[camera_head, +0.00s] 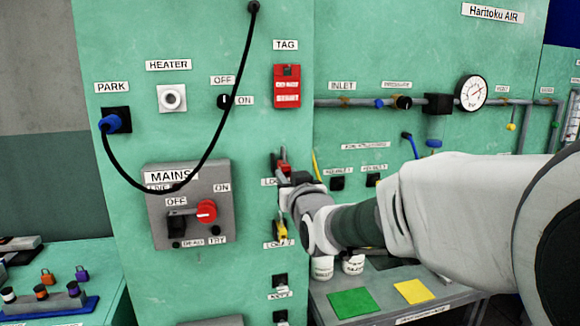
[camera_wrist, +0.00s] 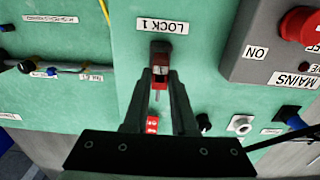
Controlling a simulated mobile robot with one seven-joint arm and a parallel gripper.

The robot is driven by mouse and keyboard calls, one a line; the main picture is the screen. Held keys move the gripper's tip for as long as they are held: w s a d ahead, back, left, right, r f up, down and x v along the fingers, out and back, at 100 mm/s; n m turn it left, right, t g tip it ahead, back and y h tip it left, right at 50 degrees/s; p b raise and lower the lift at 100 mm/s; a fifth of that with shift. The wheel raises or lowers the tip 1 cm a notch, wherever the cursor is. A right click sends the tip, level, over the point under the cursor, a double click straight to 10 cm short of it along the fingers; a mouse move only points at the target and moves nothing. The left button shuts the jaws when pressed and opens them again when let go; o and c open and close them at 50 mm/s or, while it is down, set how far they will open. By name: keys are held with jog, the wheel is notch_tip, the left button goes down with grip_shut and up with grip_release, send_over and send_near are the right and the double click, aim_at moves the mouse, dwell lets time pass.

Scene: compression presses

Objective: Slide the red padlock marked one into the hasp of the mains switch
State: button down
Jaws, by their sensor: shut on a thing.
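The red padlock (camera_wrist: 160,80) is between the fingertips of my gripper (camera_wrist: 161,84), which is shut on it. In the wrist view it is right at a dark holder on the green panel, beside the label LOCK 1 (camera_wrist: 161,27). I cannot tell whether it still touches that holder, and no number on it is readable. In the head view my gripper (camera_head: 287,178) is at the panel, with the red padlock (camera_head: 284,167) just above it. The grey mains switch (camera_head: 220,180) is to the left, with a red knob (camera_head: 206,210) and a dark block, perhaps the hasp (camera_head: 176,223).
A yellow padlock (camera_head: 280,231) hangs below my gripper near the LOCK 2 label. A black cable (camera_head: 232,105) loops from the top down past the mains switch to the blue plug (camera_head: 114,122). A red tag holder (camera_head: 287,88) is above my gripper. Pipes run at right.

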dwell(0.3)
jog(key=shift+b+v, duration=1.05)
jog(key=shift+v, duration=1)
jog(key=shift+a, duration=0.1)
